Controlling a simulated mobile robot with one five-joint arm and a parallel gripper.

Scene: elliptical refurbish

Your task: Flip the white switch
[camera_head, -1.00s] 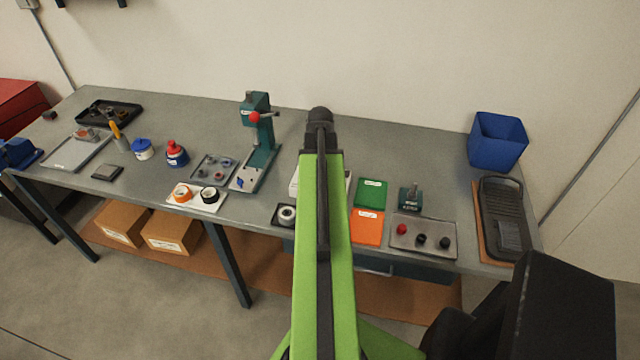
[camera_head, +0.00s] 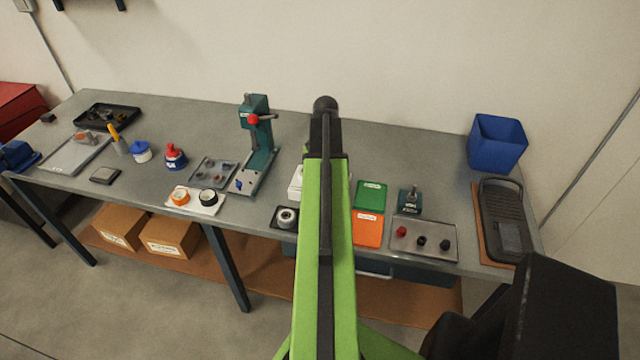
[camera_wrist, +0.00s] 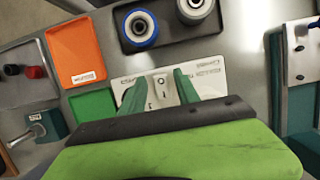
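The white switch (camera_wrist: 160,88) is a small rocker with marks on it, set in a white panel (camera_wrist: 209,77) with dark print. In the wrist view it shows between the two teal fingers of my gripper (camera_wrist: 158,90). The fingers are apart, one on each side of the switch, with nothing held. I cannot tell how far the fingertips are above the panel. In the head view my green arm hides the gripper and the switch; only an edge of the white panel (camera_head: 296,183) shows left of the arm.
A dark tray with rollers (camera_wrist: 141,27) lies beside the panel. Orange (camera_head: 368,229) and green (camera_head: 370,195) bins, a knob tray (camera_head: 424,238) and a blue bin (camera_head: 497,143) are to the right. A teal press (camera_head: 256,145) stands to the left.

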